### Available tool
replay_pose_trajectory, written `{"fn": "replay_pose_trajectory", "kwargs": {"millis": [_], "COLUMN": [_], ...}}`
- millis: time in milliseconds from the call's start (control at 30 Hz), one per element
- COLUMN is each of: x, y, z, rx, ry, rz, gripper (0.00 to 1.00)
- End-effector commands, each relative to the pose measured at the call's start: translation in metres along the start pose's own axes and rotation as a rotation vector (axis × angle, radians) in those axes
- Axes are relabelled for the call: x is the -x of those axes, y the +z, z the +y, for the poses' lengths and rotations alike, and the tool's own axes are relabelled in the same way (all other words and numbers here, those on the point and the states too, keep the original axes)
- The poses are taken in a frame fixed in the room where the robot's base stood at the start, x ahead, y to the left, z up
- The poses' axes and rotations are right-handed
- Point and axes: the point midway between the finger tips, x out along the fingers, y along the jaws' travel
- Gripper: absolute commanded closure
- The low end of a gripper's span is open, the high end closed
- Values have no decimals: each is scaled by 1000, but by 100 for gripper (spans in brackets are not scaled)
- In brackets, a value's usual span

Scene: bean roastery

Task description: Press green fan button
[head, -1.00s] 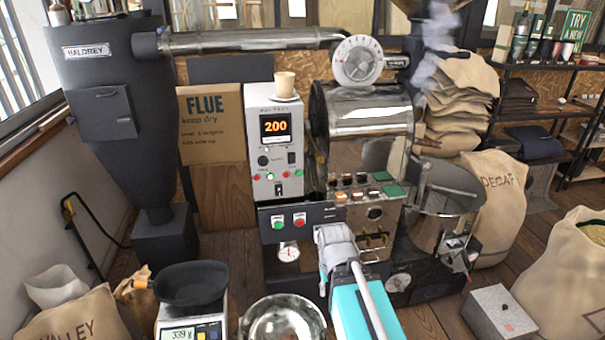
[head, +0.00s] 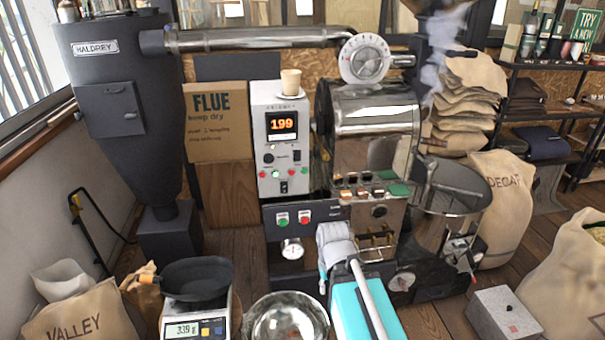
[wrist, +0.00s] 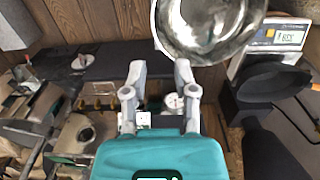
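A green button (head: 283,220) sits on the dark lower front panel of the roaster, left of a red button (head: 305,217). Small red and green lights or buttons (head: 304,172) also show on the white control box above. The labels are too small to read, so I cannot tell which is the fan button. My gripper (wrist: 160,70) is open and empty in the wrist view, its two grey fingers apart.
The control box (head: 280,145) reads 199 and has a cup (head: 290,80) on top. A dial gauge (head: 292,249) is below the buttons. A metal bowl (head: 286,322) and a scale (head: 197,327) with a black pan stand in front. Sacks stand on both sides.

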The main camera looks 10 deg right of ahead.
Motion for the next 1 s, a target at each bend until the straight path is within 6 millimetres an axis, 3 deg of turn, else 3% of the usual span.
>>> {"fn": "replay_pose_trajectory", "kwargs": {"millis": [33,167,1000], "x": [0,0,0], "y": [0,0,0], "z": [0,0,0], "rx": [0,0,0], "ry": [0,0,0], "rz": [0,0,0], "gripper": [79,100,100]}}
